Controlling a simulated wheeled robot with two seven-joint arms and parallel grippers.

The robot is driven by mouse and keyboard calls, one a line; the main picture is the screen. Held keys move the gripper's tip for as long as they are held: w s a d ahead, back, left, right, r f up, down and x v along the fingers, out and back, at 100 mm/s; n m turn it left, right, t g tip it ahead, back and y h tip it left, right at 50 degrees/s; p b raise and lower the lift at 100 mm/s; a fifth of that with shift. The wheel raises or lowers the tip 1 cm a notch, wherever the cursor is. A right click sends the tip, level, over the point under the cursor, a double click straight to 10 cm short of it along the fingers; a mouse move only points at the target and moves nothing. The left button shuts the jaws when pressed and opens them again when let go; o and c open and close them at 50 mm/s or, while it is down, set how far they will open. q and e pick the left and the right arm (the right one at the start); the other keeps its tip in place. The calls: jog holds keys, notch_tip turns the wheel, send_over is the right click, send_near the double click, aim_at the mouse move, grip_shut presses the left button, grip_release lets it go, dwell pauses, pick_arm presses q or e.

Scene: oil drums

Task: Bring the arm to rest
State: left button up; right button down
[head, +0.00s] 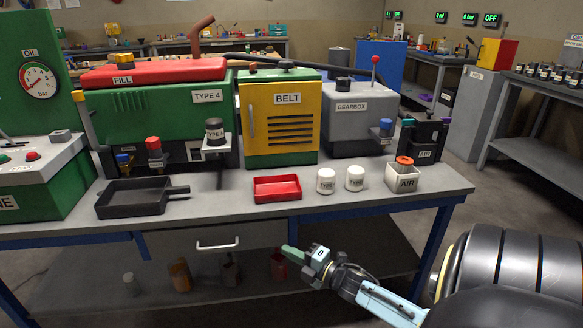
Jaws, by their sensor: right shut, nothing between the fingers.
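My right gripper (291,254) shows at the lower middle, in front of the bench's front edge and below the bench top. Its arm comes in from the lower right. Its green-tipped fingers are together, with nothing seen between them, and point left near the drawer (218,243). It touches nothing that I can make out. My left gripper and arm are not in view.
Green, yellow and grey machines stand behind. Containers sit on the lower shelf. Floor is open at right.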

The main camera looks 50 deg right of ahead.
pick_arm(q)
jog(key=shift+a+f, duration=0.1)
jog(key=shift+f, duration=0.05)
pick_arm(e)
jog(key=shift+s, duration=0.3)
